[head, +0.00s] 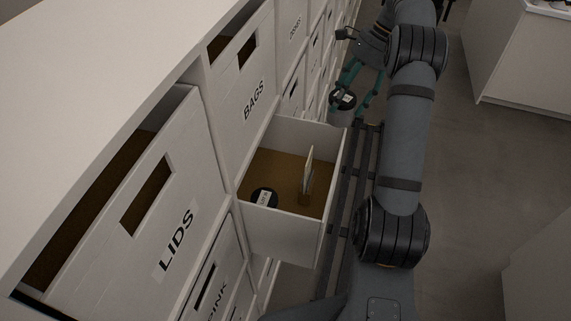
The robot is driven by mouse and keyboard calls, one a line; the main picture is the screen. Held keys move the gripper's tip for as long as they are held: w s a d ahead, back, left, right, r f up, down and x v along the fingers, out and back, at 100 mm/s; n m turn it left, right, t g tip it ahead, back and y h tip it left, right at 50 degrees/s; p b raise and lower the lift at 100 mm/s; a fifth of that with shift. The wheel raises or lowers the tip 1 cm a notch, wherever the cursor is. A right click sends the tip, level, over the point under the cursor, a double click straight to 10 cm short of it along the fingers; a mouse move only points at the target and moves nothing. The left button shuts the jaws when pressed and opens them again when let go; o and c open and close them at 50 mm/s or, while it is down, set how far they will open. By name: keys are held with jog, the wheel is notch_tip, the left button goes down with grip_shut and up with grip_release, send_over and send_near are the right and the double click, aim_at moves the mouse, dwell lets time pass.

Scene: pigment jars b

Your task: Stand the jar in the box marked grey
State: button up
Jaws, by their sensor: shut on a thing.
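My gripper (350,99) is at the upper middle of the head view, with its teal fingers shut on a jar (342,98). The jar has a dark lid with a pale label, and its lower part is hard to make out. It is held beyond the far side of a pulled-out white box (283,231), apart from it. This box has a brown floor. Another dark-lidded jar (264,197) stands in its near left part, and an upright pale card (308,172) stands to the right. No grey marking is readable on any box.
White boxes marked LIDS (176,240), BAGS (254,100) and PINK (217,300) fill the shelving at left. More boxes run into the distance. A dark rail (345,195) runs beside the pulled-out box. A white cabinet (515,60) stands across the grey floor.

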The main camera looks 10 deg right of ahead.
jog(key=s+a, duration=0.2)
jog(key=a, duration=1.4)
jog(key=shift+w+d+f+p, duration=0.1)
jog(key=shift+f+p, duration=0.2)
jog(key=shift+f, duration=2.7)
jog(key=shift+w+d+f+p, duration=0.15)
jog(key=shift+f+p, duration=0.1)
jog(key=shift+f, duration=2.75)
jog(key=shift+w+a+f+p, duration=0.1)
jog(key=shift+f+p, duration=0.2)
jog(key=shift+f, duration=2.7)
jog(key=shift+f, duration=0.1)
jog(key=o, duration=1.4)
